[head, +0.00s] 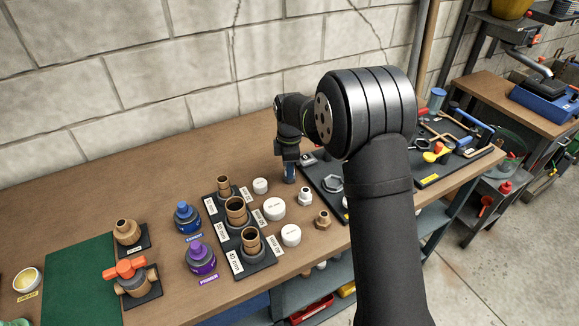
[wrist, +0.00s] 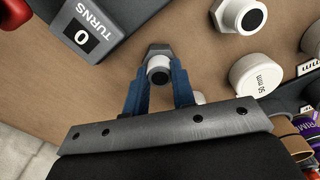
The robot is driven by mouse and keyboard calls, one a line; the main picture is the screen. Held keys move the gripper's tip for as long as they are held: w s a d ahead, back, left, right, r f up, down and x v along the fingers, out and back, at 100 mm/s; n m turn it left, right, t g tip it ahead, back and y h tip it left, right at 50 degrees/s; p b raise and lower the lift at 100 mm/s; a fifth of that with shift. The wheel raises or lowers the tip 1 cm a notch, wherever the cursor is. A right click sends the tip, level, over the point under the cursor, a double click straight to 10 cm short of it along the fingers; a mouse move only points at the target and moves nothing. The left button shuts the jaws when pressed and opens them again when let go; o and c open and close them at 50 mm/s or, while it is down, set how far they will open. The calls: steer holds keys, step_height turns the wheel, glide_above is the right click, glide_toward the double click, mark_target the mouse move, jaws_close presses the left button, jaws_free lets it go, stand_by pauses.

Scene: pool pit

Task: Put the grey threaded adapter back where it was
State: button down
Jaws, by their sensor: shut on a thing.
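My gripper (head: 290,178) points down at the back of the workbench, right of the small white cap. In the wrist view my gripper (wrist: 159,80) has its blue fingers closed on the grey threaded adapter (wrist: 156,50), a grey hex collar with a white ring around a dark bore. In the head view the adapter is hidden or too small to make out at the fingertips. Whether it touches the bench or hangs just above it, I cannot tell.
A white hex fitting (head: 305,197) and a brass fitting (head: 323,220) stand nearby. White caps (head: 274,208) line the black pipe-stub holder (head: 255,262). The TURNS counter (wrist: 85,30) reads 0 beside my fingers. A dark tool mat (head: 318,177) lies right. Brown bench is bare behind.

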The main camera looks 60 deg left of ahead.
steer(key=shift+f, duration=0.15)
steer(key=c, duration=1.2)
jaws_free()
step_height(320, 180, up, 12)
steer(key=shift+r, duration=0.2)
